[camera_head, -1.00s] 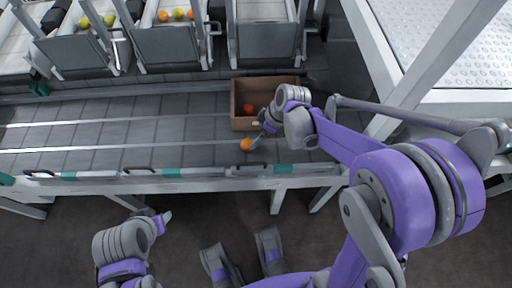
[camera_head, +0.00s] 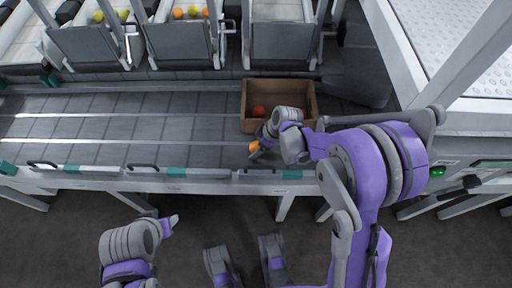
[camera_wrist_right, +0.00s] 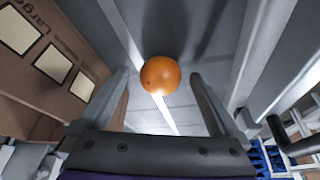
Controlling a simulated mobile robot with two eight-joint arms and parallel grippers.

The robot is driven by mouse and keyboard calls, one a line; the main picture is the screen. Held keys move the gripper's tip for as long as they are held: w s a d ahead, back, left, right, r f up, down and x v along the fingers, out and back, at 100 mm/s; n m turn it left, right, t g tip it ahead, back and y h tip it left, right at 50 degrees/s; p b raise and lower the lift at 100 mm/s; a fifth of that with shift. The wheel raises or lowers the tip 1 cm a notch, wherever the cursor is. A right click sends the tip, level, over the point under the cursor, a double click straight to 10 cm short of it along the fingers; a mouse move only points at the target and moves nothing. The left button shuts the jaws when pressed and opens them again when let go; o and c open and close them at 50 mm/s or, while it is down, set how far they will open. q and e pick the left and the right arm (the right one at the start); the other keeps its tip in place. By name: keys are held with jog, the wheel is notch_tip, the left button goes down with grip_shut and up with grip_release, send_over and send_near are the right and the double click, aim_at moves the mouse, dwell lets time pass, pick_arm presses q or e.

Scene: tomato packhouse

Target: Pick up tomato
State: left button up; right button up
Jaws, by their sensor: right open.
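An orange tomato (camera_head: 254,145) lies on the grey roller conveyor (camera_head: 90,127), just in front of a cardboard box. My right gripper (camera_head: 260,148) is open and low over the conveyor, right at the tomato and partly covering it. In the right wrist view the tomato (camera_wrist_right: 160,75) shows whole, centred between the two spread fingertips, with a gap on each side. A red tomato (camera_head: 259,112) lies inside the cardboard box (camera_head: 285,88). My left gripper (camera_head: 172,222) is low in the picture, away from the conveyor; its jaw opening is unclear.
The box stands close behind my right gripper, and its printed wall (camera_wrist_right: 50,60) fills the left of the wrist view. A metal front rail (camera_head: 200,186) with handles edges the conveyor. Chutes with several tomatoes stand behind. The conveyor's left part is clear.

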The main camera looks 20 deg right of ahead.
jog(key=c, duration=1)
